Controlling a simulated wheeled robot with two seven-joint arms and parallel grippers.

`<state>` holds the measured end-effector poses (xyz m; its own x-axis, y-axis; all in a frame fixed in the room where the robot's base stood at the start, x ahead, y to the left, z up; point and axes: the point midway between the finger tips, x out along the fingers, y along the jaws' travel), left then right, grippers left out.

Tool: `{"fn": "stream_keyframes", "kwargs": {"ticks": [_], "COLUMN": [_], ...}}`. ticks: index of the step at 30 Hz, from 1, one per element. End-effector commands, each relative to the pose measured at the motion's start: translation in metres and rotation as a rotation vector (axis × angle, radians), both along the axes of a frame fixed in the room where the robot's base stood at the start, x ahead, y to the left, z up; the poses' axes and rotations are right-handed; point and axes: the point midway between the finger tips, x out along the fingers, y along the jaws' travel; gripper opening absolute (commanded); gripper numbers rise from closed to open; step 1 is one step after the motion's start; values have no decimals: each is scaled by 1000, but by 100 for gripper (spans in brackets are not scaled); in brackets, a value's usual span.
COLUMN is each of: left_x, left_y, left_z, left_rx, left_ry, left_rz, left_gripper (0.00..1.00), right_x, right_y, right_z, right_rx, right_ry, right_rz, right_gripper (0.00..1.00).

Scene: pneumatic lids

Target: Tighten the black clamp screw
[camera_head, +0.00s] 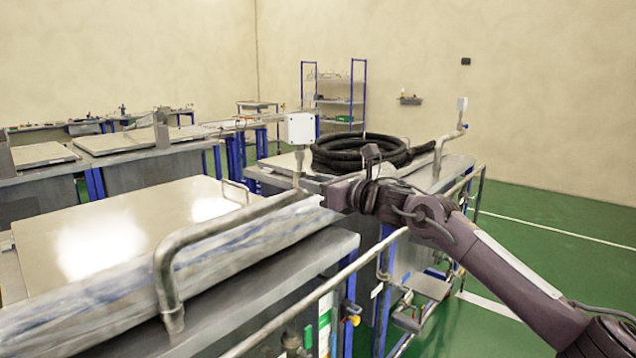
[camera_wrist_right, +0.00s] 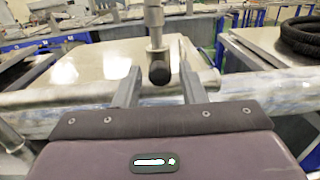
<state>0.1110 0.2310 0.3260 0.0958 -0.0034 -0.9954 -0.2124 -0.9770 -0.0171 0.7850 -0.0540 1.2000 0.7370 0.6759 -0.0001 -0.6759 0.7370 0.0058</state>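The black clamp screw (camera_wrist_right: 159,73) shows in the right wrist view as a round black knob at the lower end of a metal post (camera_wrist_right: 154,30). My right gripper (camera_wrist_right: 158,66) is open, with one finger on each side of the knob. Gaps show between the knob and both fingers. In the head view my right gripper (camera_head: 333,194) is beside the foot of the post under a white box (camera_head: 300,128). The knob cannot be made out there. My left gripper is in neither view.
A bent metal pipe (camera_head: 215,228) runs along the near lidded tank (camera_head: 110,235). A coiled black hose (camera_head: 350,152) lies on the tank behind my right arm. A handrail (camera_head: 320,290) runs along the front. Green floor (camera_head: 570,235) is open on the right.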

Motion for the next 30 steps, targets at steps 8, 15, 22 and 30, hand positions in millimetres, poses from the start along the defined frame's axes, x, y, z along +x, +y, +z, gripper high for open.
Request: {"fn": "stream_keyframes", "kwargs": {"ticks": [8,15,22,30], "left_x": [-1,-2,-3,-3], "left_y": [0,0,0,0], "left_z": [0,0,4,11], "left_rx": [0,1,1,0], "left_ry": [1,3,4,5], "left_rz": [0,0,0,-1], "left_gripper": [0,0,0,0], "right_x": [0,0,0,0], "right_y": [0,-1,-1,-1], "right_z": [0,0,1,2], "right_rx": [1,16,90,253], "right_ry": [1,16,90,252], "right_rz": [-1,-1,-1,-2], "right_gripper": [0,0,0,0]}}
